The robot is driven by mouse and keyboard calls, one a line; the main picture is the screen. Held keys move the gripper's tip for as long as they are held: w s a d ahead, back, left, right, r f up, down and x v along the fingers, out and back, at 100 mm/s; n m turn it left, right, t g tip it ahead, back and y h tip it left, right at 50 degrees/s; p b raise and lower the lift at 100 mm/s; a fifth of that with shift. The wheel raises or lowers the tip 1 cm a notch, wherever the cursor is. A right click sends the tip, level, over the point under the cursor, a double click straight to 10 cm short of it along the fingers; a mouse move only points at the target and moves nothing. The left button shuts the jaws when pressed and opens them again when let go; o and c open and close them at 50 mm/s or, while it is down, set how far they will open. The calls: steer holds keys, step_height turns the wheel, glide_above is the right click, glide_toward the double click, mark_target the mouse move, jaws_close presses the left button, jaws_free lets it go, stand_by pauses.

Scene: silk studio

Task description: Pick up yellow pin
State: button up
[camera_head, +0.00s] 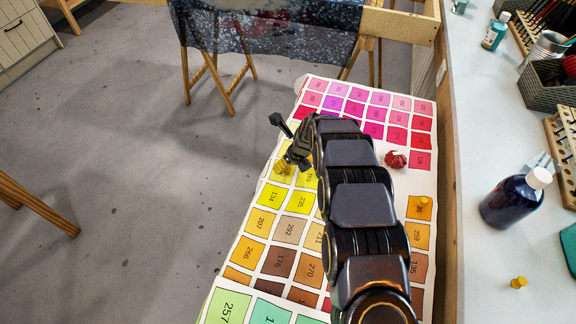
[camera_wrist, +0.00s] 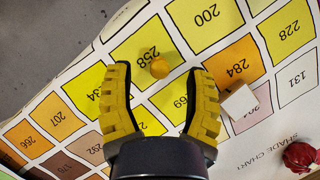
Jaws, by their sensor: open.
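A small yellow pin (camera_wrist: 160,68) shows its rounded top over the yellow square 258 of the shade chart in the wrist view. My gripper (camera_wrist: 158,72) is open, with one yellow ribbed finger on each side of the pin and clear gaps to it. The pin appears centred between the fingertips; the height gap is hard to tell.
The shade chart (camera_head: 263,222) covers the narrow table. Another yellow pin (camera_head: 519,282) and a dark bottle (camera_head: 512,200) stand on the right counter. A white block (camera_wrist: 238,102) is near the right finger.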

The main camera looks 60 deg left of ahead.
steer(key=shift+x, duration=1.1)
steer(key=c, duration=0.9)
steer(key=shift+o, duration=0.2)
steer(key=shift+d, duration=0.1)
